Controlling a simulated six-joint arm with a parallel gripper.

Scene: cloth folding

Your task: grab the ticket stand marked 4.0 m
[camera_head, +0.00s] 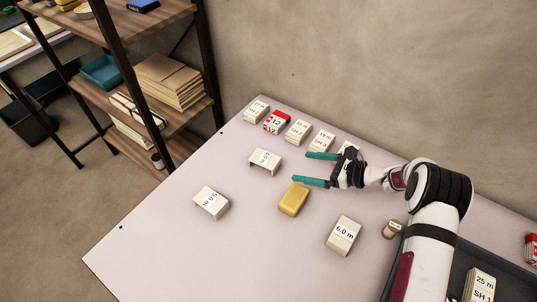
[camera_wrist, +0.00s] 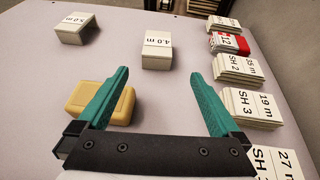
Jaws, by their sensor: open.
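The ticket stand marked 4.0 m (camera_wrist: 157,52) is a small white folded stand. In the wrist view it stands ahead of my gripper (camera_wrist: 164,82), a little beyond the fingertips and roughly between their lines. In the head view the same stand (camera_head: 265,161) is left of my gripper (camera_head: 314,169), its print too small to read surely. My gripper has two teal fingers spread apart with nothing between them. Two similar stands are marked 5.0 m (camera_head: 211,202) and 6.0 m (camera_head: 343,235).
A yellow block (camera_head: 294,200) lies just beside the near finger. A row of ticket stacks, including a red one (camera_head: 277,122), lines the wall side. A small cylinder (camera_head: 392,229) and a dark tray (camera_head: 455,262) are at right. The table's left part is clear.

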